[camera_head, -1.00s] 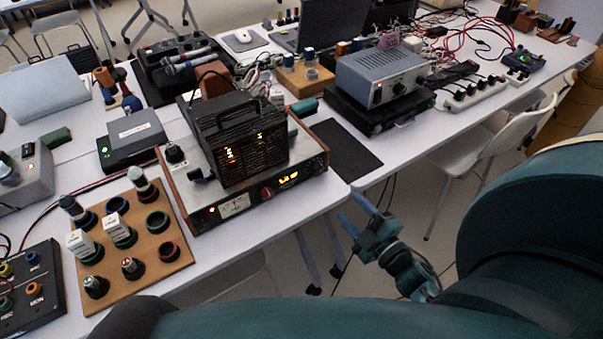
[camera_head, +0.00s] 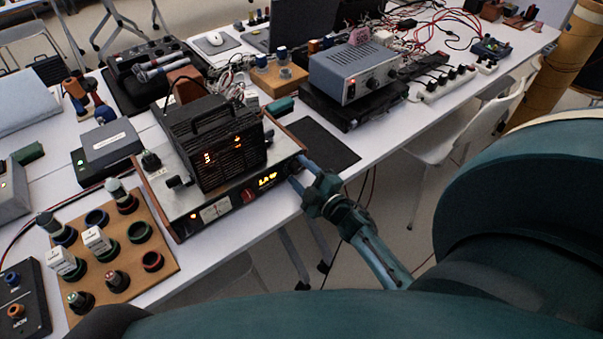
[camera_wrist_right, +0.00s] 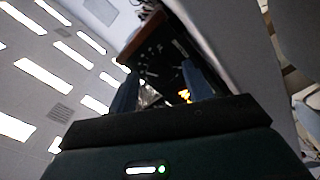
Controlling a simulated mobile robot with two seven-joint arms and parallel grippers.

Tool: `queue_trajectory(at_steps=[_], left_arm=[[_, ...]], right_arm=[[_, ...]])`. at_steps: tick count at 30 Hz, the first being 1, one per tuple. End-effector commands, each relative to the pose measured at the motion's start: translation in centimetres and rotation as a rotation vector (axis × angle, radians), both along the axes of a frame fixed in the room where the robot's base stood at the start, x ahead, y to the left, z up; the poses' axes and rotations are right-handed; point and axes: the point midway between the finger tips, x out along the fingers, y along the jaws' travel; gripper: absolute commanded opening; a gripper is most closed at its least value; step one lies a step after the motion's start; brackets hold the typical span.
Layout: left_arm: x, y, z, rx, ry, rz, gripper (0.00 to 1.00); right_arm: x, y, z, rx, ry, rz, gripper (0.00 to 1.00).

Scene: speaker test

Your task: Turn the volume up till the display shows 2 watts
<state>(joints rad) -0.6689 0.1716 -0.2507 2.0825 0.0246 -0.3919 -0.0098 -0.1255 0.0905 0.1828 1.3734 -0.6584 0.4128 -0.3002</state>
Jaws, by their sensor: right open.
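The amplifier (camera_head: 205,218) has wooden sides and a dark front panel. Its lit yellow display (camera_head: 267,180) shows characters too blurred to read surely; yellow digits also show in the right wrist view (camera_wrist_right: 185,96). A red part (camera_head: 247,195) sits left of the display. My right gripper (camera_head: 301,173) is open at the right end of the front panel, its blue fingers pointing at it. The volume knob there is mostly hidden by the fingers; I cannot tell whether they touch it. In the right wrist view the fingers (camera_wrist_right: 158,82) stand apart before the panel. My left gripper is out of view.
A black vented unit (camera_head: 215,150) with lit digits stands on the amplifier. A wooden board with knobs (camera_head: 170,262) lies to its left. A dark mat (camera_head: 325,150) and a grey power unit (camera_head: 352,75) lie to the right. The table's front edge is close below.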

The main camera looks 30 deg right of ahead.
Motion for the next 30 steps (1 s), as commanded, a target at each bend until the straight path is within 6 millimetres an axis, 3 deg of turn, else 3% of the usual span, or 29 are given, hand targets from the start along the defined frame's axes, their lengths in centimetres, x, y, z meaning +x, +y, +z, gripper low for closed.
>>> queue_trajectory(at_steps=[3,19,30], left_arm=[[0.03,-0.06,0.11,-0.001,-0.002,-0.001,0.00],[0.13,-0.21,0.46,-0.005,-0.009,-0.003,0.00],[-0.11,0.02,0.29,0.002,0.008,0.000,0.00]], right_arm=[[-0.03,0.02,-0.02,0.001,0.000,0.000,0.49],[-0.06,0.01,-0.03,0.001,0.000,0.000,0.06],[-0.06,0.01,0.00,0.150,0.013,0.001,0.05]])
